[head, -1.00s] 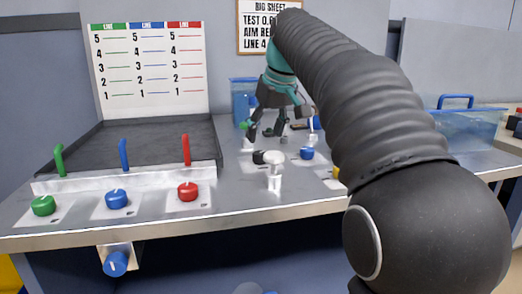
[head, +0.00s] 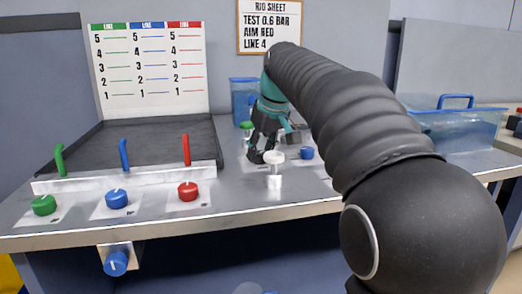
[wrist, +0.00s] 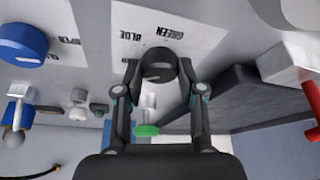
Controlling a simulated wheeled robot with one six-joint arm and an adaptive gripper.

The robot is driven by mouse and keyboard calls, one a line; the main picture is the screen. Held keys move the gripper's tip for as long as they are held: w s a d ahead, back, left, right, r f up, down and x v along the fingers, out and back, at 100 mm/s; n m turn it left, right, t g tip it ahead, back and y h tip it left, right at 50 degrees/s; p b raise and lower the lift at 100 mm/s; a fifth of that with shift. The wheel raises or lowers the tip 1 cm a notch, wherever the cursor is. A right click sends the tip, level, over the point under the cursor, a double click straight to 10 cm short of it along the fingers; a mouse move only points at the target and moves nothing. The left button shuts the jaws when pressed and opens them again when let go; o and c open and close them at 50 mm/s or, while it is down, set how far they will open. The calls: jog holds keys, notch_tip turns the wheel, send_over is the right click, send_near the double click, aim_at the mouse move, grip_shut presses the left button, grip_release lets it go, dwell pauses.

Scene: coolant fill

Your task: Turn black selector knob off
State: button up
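The black selector knob (wrist: 158,62) shows in the wrist view between my gripper's two fingertips, beside labels reading BLUE and GREEN. My gripper (wrist: 160,72) is open around it, one finger on each side, with very little room; whether either finger touches is hard to tell. In the head view my gripper (head: 262,158) points down at the panel behind a white round-topped post (head: 274,168). There the fingers and the post hide the black knob.
A blue knob (head: 307,153) sits just right of my gripper. To the left are green (head: 44,205), blue (head: 116,199) and red (head: 188,191) knobs with upright levers behind them. A dark tray (head: 150,145) lies behind these. A clear blue-handled tank (head: 455,130) stands at the right.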

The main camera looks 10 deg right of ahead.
jog(key=shift+c, duration=0.5)
jog(key=shift+n, duration=0.3)
jog(key=n+y, duration=0.1)
jog(key=n, duration=0.1)
jog(key=n+g+y, duration=0.1)
jog(key=n, duration=0.2)
jog(key=shift+w+d+g, duration=0.15)
jog(key=shift+g, duration=0.15)
jog(key=n+g, duration=0.1)
jog(key=n, duration=0.2)
jog(key=n+y, duration=0.1)
jog(key=n, duration=0.2)
jog(key=shift+g, duration=0.4)
jog(key=shift+n, duration=0.3)
jog(key=o, duration=1.1)
jog(key=shift+o, duration=0.2)
